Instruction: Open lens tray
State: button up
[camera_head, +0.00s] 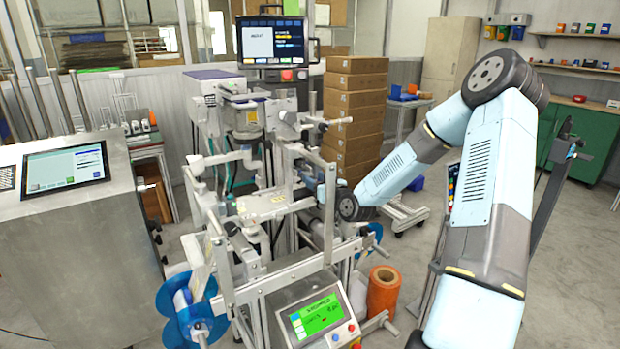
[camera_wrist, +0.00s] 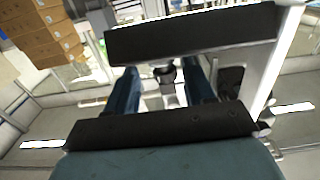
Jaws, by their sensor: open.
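My gripper (camera_wrist: 161,74) is at the machine (camera_head: 265,200), at its upper middle. In the wrist view its two dark blue fingers are apart, with a small grey metal part between or beyond them; I cannot tell whether they touch it. In the head view my gripper (camera_head: 319,188) is small and partly hidden by the machine's metal frame. I cannot pick out a lens tray for certain in either view. A dark bar (camera_wrist: 190,36) on a pale frame crosses the upper part of the wrist view, close to the fingers.
The machine's rods and rails crowd around my gripper. A green-screened control panel (camera_head: 316,316), blue reels (camera_head: 178,308) and an orange roll (camera_head: 384,291) are below. Stacked cartons (camera_head: 355,115) stand behind. A steel cabinet (camera_head: 70,255) is at the left. Open floor shows at the right.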

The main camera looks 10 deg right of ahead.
aim_at(311, 176)
jog(key=shift+x, duration=1.5)
grip_shut()
